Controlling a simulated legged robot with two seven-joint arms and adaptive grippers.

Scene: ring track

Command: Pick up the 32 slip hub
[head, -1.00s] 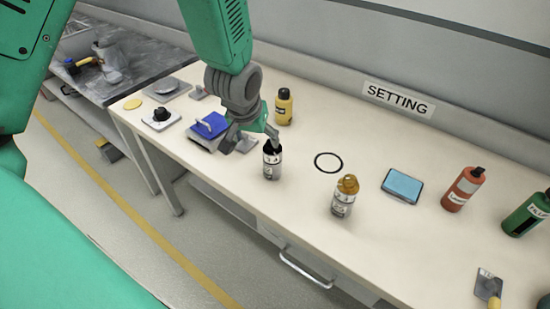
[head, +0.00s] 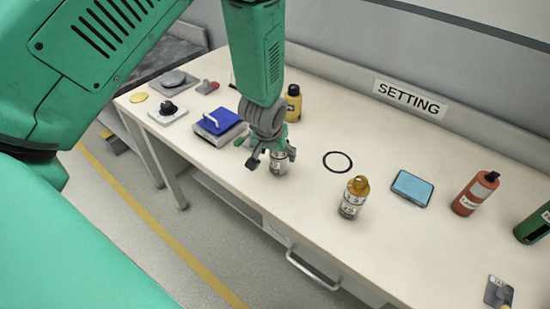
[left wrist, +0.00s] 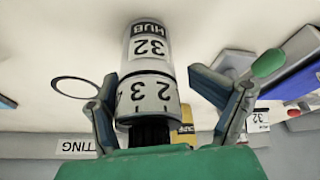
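The 32 slip hub (head: 279,163) is a small silver cylinder standing upright on the cream table under my left gripper. In the left wrist view the 32 slip hub (left wrist: 150,60) shows a "32 HUB" label, a numbered band and a black end. My left gripper (head: 271,160) comes down over it from above. In the left wrist view the fingers of my left gripper (left wrist: 170,115) are open, one on each side of the hub. A clear gap shows on the right side; the left finger is closer to it. My right gripper is out of view.
A gold-topped hub (head: 354,197) stands to the right, near a black ring (head: 338,162) marked on the table. A yellow bottle (head: 293,103) stands behind my gripper, a blue-topped block (head: 220,122) to its left. A blue pad (head: 412,188) and red bottle (head: 475,193) are further right.

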